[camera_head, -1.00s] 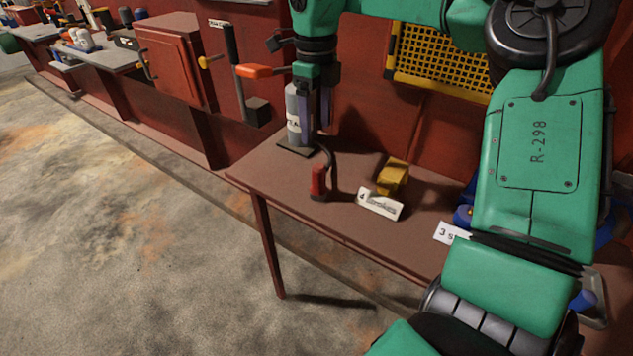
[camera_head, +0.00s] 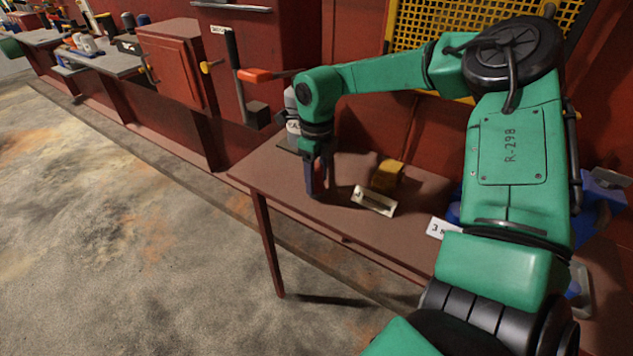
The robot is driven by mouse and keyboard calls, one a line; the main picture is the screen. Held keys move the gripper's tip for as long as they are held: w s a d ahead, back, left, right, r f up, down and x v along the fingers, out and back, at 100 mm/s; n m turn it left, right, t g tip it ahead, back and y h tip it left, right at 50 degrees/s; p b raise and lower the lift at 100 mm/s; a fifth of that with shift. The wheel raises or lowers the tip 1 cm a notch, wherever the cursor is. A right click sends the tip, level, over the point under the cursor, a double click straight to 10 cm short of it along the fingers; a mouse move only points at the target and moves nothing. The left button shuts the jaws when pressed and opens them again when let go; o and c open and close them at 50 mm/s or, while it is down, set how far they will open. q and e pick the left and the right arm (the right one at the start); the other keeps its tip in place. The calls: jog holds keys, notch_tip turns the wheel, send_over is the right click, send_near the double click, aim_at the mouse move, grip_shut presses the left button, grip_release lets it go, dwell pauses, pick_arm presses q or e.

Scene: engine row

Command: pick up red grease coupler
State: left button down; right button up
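My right gripper (camera_head: 316,180) points down at the left part of the brown table (camera_head: 340,226), where the red grease coupler stood a moment ago. The dark fingers reach down close to the tabletop and hide the coupler, so I cannot see whether they are around it or touching it. The gap between the fingers is too small to judge. The grey canister (camera_head: 290,100) behind it is largely covered by my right wrist. My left gripper is not in view.
Another label (camera_head: 443,229) and blue items (camera_head: 598,200) are farther right, partly behind my arm. A red cabinet (camera_head: 176,68) stands left. The floor in front is clear.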

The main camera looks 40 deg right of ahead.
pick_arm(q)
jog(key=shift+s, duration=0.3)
pick_arm(e)
grip_shut()
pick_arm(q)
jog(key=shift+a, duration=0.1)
